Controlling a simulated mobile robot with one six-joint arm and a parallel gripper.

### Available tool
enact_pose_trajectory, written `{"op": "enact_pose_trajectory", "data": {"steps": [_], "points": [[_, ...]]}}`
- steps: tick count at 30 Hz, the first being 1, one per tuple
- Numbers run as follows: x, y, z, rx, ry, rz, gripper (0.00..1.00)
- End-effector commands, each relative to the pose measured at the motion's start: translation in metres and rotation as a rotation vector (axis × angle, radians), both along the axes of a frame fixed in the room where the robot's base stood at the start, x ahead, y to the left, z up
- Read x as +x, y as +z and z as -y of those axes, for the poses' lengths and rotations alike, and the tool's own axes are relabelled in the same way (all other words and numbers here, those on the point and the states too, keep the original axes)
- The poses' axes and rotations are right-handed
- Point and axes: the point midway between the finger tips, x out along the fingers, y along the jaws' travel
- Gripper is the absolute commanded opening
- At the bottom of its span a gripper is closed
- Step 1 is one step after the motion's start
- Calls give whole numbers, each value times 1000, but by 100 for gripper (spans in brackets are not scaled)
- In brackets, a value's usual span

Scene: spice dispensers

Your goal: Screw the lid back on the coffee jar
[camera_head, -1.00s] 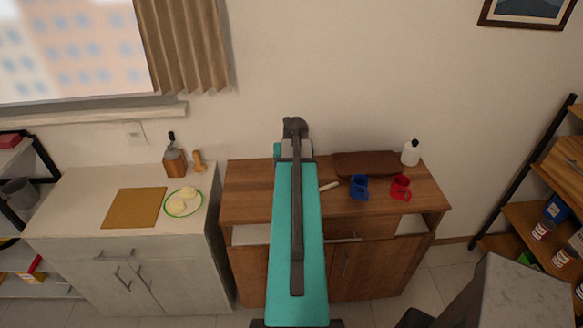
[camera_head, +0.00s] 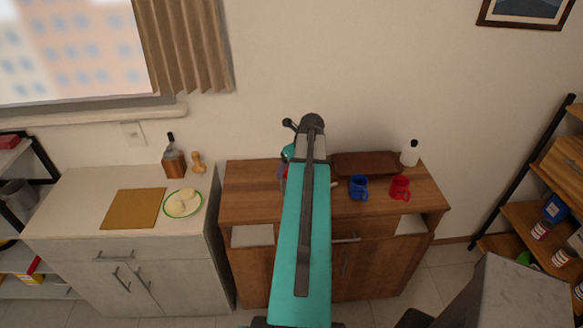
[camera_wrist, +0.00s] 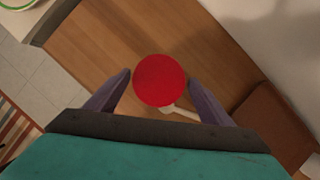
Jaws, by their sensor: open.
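A round red disc, seemingly the coffee jar's lid (camera_wrist: 159,80), shows from above in the wrist view. My gripper (camera_wrist: 160,77) is open, with one purple finger on each side of the disc and gaps visible between. The disc hides whatever is under it, so I cannot tell whether it sits on the jar. In the head view my arm covers most of this spot, and my gripper (camera_head: 284,172) is over the left part of the wooden cabinet top. The jar itself cannot be made out.
A pale stick-like object (camera_wrist: 180,113) lies beside the disc. On the wooden cabinet (camera_head: 245,190) stand a blue mug (camera_head: 358,187), a red mug (camera_head: 400,187), a brown board (camera_head: 365,164) and a white bottle (camera_head: 410,153). The cabinet's left top is clear.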

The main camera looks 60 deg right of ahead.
Motion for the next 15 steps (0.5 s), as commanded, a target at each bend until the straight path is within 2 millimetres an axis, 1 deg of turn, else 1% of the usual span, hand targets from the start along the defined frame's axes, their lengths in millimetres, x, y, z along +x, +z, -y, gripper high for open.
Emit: {"op": "enact_pose_trajectory", "data": {"steps": [9, 15], "points": [[0, 0, 3, 1, 188, 0, 75], [-1, 0, 2, 0, 227, 0, 75]]}}
